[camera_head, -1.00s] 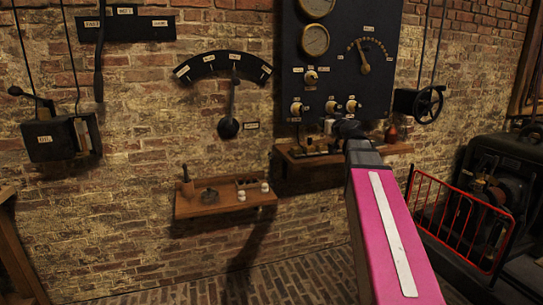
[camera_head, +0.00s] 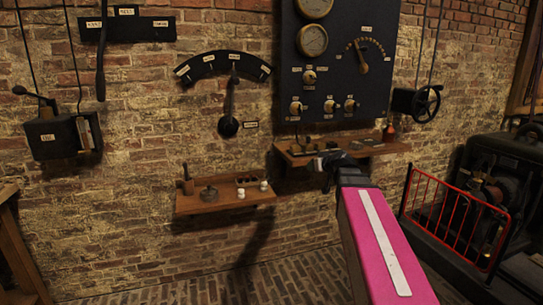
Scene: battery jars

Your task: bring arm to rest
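My arm (camera_head: 380,240), pink with a white stripe, reaches up from the lower right toward the wall. My dark gripper (camera_head: 326,172) is at its far end, in front of the right wooden shelf's lower edge. The gripper is small and dark against the shelf, so I cannot tell whether its fingers are open or shut. I see nothing clearly held in it.
The right shelf (camera_head: 388,149) carries small items and a red-brown bottle (camera_head: 389,133). The left shelf (camera_head: 203,207) holds small jars. Above hangs a dark gauge panel (camera_head: 347,78). A red railing (camera_head: 455,215) guards machinery at right. The brick floor (camera_head: 290,278) looks clear.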

